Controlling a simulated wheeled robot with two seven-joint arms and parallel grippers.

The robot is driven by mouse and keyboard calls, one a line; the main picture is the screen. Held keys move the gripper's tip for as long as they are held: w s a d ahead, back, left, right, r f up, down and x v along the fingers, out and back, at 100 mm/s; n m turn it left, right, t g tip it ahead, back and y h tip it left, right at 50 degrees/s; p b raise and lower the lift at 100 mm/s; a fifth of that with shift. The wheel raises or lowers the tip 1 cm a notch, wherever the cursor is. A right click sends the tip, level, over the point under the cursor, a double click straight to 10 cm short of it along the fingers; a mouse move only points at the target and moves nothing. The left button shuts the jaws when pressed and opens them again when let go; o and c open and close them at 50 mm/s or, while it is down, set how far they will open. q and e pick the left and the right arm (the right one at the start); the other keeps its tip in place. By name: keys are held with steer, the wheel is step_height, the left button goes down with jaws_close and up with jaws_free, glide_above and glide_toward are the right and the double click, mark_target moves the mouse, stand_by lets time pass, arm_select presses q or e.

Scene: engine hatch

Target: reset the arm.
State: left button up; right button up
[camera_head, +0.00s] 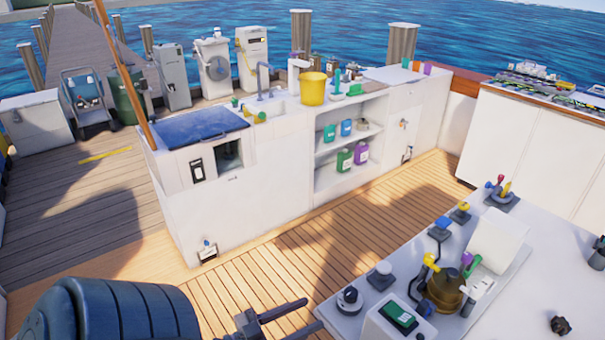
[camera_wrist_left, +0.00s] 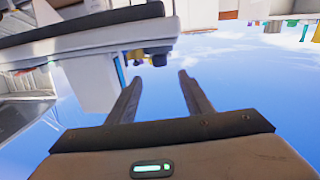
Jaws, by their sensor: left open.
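My left gripper (camera_head: 313,313) is at the bottom middle of the head view, with its dark fingers pointing right and apart. Nothing is between the fingers. It appears over the wooden deck (camera_head: 235,300), left of the white console. In the left wrist view the same gripper (camera_wrist_left: 161,78) has both fingers spread and empty, with blue and white background beyond the tips. My right gripper is in neither view.
The white console (camera_head: 375,270) with levers, a green switch (camera_head: 398,315) and a brass-coloured fitting (camera_head: 445,290) stands right of the gripper. A white counter (camera_head: 240,210) with a blue lid (camera_head: 200,128) and yellow bucket (camera_head: 313,88) stands beyond. Open deck lies between.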

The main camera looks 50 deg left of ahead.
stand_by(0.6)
arm_select(q)
steer(key=s+f+n+g+y, duration=0.25)
steer(key=f+g, duration=0.25)
steer(key=f, duration=2.2)
steer(key=s+d+f+m+g, duration=0.1)
steer(key=s+d+f, duration=0.3)
steer(key=f, duration=0.4)
steer(key=s+d+f+g, duration=0.4)
steer(key=s+d+f, duration=0.1)
steer(key=d+f, duration=0.2)
steer(key=s+d+f+m+g, duration=0.1)
steer(key=s+d+f+g, duration=0.1)
steer(key=s+d+f, duration=0.3)
step_height(320, 180, down, 4)
steer(key=shift+d+r+m+g, duration=0.2)
steer(key=shift+m+g, duration=0.15)
steer(key=shift+g, duration=0.05)
